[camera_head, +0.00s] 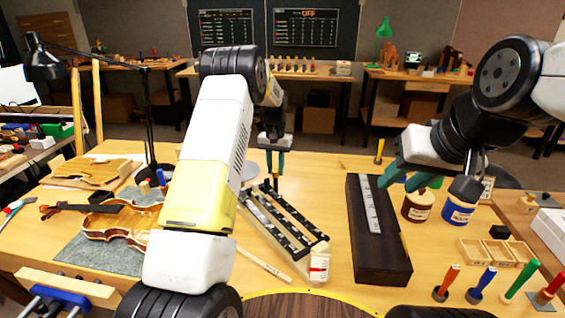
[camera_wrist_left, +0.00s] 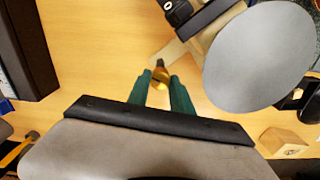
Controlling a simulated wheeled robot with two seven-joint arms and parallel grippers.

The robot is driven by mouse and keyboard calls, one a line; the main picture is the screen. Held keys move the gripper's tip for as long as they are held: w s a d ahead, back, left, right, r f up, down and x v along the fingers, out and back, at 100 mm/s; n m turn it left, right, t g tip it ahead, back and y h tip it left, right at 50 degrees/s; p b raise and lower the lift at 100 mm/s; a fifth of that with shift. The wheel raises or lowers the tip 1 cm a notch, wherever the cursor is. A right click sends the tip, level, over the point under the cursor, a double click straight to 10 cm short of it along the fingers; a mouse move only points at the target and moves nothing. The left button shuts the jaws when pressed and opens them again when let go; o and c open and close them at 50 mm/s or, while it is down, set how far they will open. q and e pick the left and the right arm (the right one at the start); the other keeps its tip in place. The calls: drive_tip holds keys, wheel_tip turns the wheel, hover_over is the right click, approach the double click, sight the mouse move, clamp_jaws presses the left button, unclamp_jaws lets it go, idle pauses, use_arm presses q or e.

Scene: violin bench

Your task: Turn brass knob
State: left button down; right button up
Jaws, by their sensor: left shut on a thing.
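The brass knob (camera_wrist_left: 161,76) shows in the left wrist view between the green fingertips of my left gripper (camera_wrist_left: 160,87), which is shut on it. It sits at the end of a pale wooden piece.
A grey disc (camera_wrist_left: 260,55) stands close beside my left gripper. A dark block with a metal ruler (camera_head: 385,255) lies right of the fixture. Brown (camera_head: 418,206) and blue (camera_head: 458,211) jars stand near my right gripper. A violin body (camera_head: 118,222) lies on the left.

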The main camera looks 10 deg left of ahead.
sight(276, 170)
idle(0.4)
use_arm(q)
drive_tip(key=c, duration=1.1)
unclamp_jaws()
drive_tip(key=shift+c, duration=0.2)
drive_tip(key=shift+r, duration=3.95)
